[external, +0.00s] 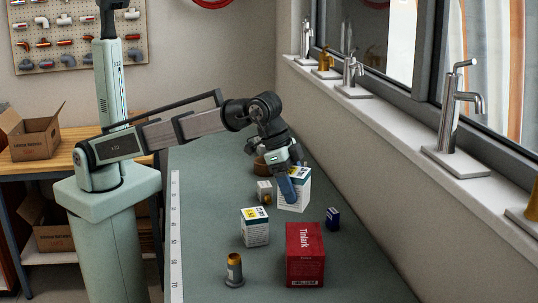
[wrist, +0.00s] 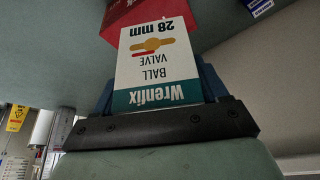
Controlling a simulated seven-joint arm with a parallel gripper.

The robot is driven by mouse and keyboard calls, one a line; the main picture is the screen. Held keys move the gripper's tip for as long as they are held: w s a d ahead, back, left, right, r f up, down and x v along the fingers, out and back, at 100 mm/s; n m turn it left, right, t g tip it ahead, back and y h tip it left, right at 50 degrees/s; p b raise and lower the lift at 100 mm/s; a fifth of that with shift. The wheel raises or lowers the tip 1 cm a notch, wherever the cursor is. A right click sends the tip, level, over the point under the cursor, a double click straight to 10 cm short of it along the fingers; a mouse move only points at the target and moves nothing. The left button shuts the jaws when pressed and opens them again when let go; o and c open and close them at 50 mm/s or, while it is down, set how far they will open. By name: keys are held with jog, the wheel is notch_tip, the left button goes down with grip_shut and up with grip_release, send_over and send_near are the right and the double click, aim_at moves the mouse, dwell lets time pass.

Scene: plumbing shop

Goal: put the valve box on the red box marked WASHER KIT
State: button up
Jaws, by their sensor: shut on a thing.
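The valve box (external: 301,195) is white with a teal band; in the wrist view its face (wrist: 155,70) reads "Wrenfix BALL VALVE 28 mm". My gripper (external: 288,187) is shut on it, with a blue finger on each side in the wrist view (wrist: 160,88). I cannot tell whether the box's bottom touches the bench. The red box (external: 305,258) stands upright on the bench, nearer the external camera than the valve box, with "Tinlark" on it; I cannot read WASHER KIT. In the wrist view a red box (wrist: 135,18) shows partly behind the valve box.
A second white box with a yellow mark (external: 255,228) stands left of the red box. The bench (external: 365,280) is clear right of the red box.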

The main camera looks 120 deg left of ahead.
aim_at(304, 176)
jog(key=w, duration=0.1)
jog(key=w+r+n, duration=0.1)
jog(key=w+d+n, duration=0.1)
jog(key=w, duration=0.1)
jog(key=shift+r+y, duration=0.4)
jog(key=shift+f, duration=4.65)
jog(key=shift+f, duration=0.15)
jog(key=o, duration=1.4)
jog(key=v, duration=1.2)
jog(key=shift+w+r, duration=0.1)
jog(key=shift+r, duration=0.1)
